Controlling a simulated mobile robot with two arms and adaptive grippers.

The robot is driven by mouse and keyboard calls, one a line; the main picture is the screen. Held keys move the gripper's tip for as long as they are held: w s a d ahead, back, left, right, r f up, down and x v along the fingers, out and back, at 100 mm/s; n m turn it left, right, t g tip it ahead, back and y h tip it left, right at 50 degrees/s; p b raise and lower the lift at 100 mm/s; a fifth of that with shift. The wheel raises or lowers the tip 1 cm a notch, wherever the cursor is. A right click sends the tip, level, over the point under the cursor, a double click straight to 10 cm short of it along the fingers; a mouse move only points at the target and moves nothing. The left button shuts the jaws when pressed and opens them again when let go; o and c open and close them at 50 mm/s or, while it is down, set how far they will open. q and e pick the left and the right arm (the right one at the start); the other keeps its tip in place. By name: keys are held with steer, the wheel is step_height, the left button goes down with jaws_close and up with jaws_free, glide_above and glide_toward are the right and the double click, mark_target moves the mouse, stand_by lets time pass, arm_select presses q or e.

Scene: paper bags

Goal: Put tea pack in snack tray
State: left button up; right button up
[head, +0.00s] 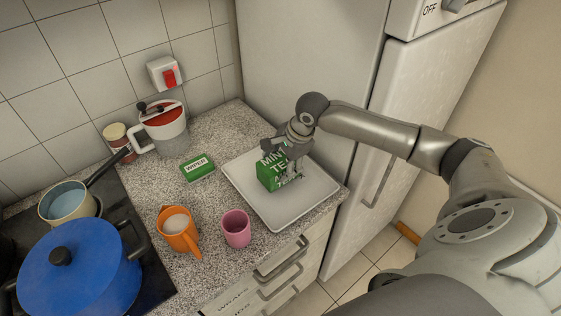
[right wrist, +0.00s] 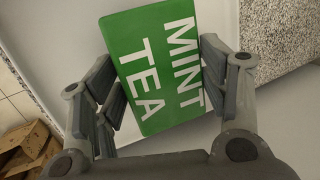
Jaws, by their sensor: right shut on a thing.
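The tea pack (head: 271,176) is a green box with white "MINT TEA" lettering. In the head view it stands over the white snack tray (head: 262,207), inside its rim. My right gripper (head: 288,163) reaches down from above and is shut on it. In the right wrist view the tea pack (right wrist: 160,65) sits between the two fingers of my right gripper (right wrist: 160,95), with the pale tray surface (right wrist: 215,18) behind it. I cannot tell whether the box touches the tray floor. My left gripper is not in view.
A small green box (head: 197,167) lies left of the tray. An orange mug (head: 178,232) and a pink cup (head: 237,229) stand in front. A kettle (head: 165,130), a blue pot (head: 80,268) and a saucepan (head: 68,203) are further left. The fridge (head: 310,60) stands right behind.

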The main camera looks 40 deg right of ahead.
steer(key=shift+f, duration=0.55)
steer(key=o, duration=1.3)
steer(key=shift+o, duration=0.2)
steer(key=shift+s+d+r, duration=0.1)
steer(key=shift+r, duration=0.3)
steer(key=b+v, duration=0.1)
steer(key=v, duration=1)
